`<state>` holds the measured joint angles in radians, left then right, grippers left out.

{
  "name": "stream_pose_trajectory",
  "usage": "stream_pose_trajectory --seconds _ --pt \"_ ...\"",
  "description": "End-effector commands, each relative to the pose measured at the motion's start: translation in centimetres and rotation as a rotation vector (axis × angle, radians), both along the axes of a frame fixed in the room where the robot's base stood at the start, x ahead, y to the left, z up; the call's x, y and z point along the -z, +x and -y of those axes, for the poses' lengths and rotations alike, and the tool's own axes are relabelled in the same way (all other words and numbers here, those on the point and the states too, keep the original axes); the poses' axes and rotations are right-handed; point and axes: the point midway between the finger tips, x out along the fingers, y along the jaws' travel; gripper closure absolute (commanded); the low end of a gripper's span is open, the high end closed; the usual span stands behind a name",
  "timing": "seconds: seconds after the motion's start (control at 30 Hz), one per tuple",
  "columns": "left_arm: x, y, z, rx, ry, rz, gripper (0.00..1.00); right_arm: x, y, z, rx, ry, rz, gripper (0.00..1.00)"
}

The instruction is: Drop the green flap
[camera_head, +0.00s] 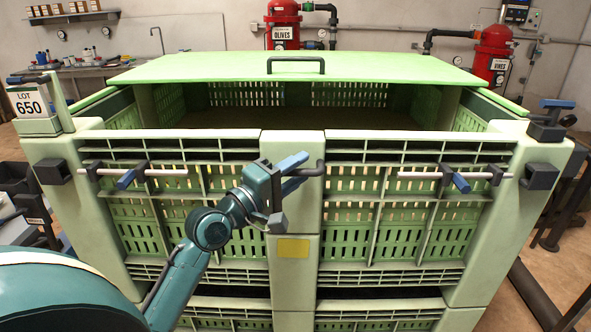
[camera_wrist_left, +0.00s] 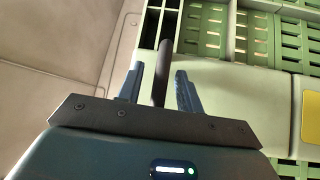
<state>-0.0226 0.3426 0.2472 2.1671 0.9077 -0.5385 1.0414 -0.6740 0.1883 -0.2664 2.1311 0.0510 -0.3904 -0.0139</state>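A large light-green slatted crate has a front flap (camera_head: 294,216) with a yellow label and slatted panels on both sides. A dark bar handle (camera_head: 316,168) sits at the flap's top middle. My left gripper (camera_head: 294,172) is at this handle. In the left wrist view, the gripper (camera_wrist_left: 160,80) is open, with one finger on each side of the dark bar (camera_wrist_left: 162,62) and visible gaps between. Latch bars with blue grips sit at the flap's left (camera_head: 126,180) and right (camera_head: 461,182). The flap stands upright. My right gripper is not in view.
A green lid (camera_head: 290,67) with a black handle lies over the crate's back part; the front part is open on top. A "LOT 650" sign (camera_head: 30,105) stands on the left corner post. Red tanks (camera_head: 284,22) stand behind. Dark stands flank the crate.

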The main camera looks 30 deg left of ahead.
Motion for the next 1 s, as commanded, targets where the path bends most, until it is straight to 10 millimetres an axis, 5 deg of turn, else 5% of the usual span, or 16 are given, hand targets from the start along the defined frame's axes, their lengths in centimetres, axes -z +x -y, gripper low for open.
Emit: stream_pose_trajectory --seconds 0.17,0.6,1.0 --pt "0.03 -0.02 0.0 0.0 0.0 0.0 0.65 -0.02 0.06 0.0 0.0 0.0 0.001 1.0" --pt "0.04 -0.04 -0.01 0.0 0.0 0.0 1.0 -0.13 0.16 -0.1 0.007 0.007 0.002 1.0" --pt "0.1 -0.05 -0.01 0.0 0.001 0.0 1.0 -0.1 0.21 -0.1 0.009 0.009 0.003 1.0"
